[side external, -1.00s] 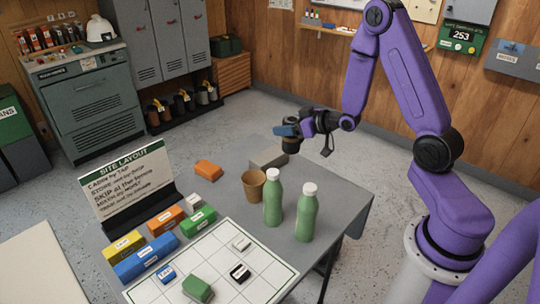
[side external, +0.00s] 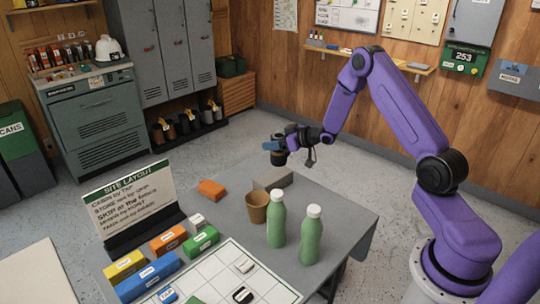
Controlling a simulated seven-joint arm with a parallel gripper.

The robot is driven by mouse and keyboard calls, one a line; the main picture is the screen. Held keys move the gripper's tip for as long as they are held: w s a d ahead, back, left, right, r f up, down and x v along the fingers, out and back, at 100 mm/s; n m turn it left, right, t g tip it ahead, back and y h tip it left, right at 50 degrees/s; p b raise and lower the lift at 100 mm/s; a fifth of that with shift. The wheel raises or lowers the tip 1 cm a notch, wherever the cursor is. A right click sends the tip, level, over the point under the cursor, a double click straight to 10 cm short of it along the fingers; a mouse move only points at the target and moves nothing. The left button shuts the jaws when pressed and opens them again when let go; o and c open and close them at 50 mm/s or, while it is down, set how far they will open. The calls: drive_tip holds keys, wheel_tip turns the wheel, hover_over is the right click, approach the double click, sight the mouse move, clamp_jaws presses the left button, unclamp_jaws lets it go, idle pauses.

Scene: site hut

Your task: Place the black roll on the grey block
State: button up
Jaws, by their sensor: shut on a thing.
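My gripper (side external: 273,147) is shut on the black roll (side external: 278,159), which hangs below its blue fingers. The roll appears above the grey block (side external: 274,178), with a small gap between them in the picture. The grey block lies flat at the far edge of the grey table (side external: 325,215), behind the brown cup. The fingers partly hide the top of the roll. I cannot tell exactly how high the roll is or whether it is squarely over the block.
A brown cup (side external: 257,207) and two green bottles with white caps (side external: 276,220) (side external: 311,236) stand in front of the block. An orange block (side external: 212,190) lies to its left. A site layout sign (side external: 130,205), coloured blocks and a white grid board (side external: 225,270) fill the near left.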

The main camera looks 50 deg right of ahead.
drive_tip(key=shift+w+d+f, duration=0.15)
drive_tip(key=shift+w+f, duration=0.4)
drive_tip(key=shift+f, duration=0.6)
drive_tip(key=shift+w+d+f, duration=0.1)
drive_tip(key=shift+w+f, duration=0.45)
drive_tip(key=shift+f, duration=0.6)
drive_tip(key=shift+w+d+f, duration=0.15)
drive_tip(key=shift+w+f, duration=0.4)
drive_tip(key=shift+f, duration=0.6)
drive_tip(key=shift+f, duration=0.2)
drive_tip(key=o, duration=1.1)
drive_tip(key=shift+o, duration=0.2)
drive_tip(key=shift+r, duration=0.1)
